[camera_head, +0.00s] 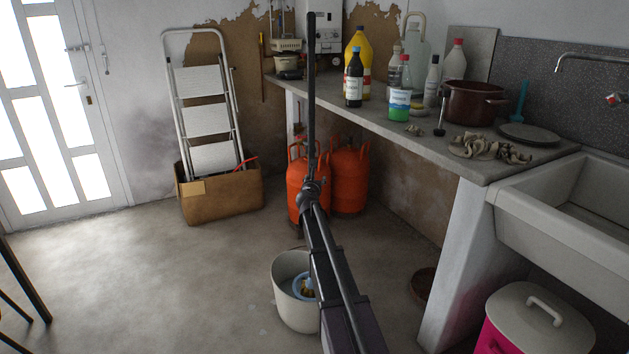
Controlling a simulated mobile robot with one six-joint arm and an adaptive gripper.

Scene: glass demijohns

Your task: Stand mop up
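I see no mop head in this view. A long, thin, dark upright bar (311,95) stands in the middle of the picture. It rises from a dark joint and ends near the top, in front of the counter and wall. I cannot tell whether it is a handle or part of my arm. The dark linkage running from that joint to the bottom edge looks like my arm. I cannot make out my gripper's fingers. A pale bucket (287,311) stands on the floor, partly hidden by the linkage, with a blue ring and something yellow inside.
Two orange gas cylinders (350,180) stand under the counter (430,143), which carries bottles, a brown pot (473,103) and rags. A cardboard box (222,196) holds a white stepladder (203,105). A sink (565,215) and lidded pink bin (535,325) are right. The left-centre floor is clear.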

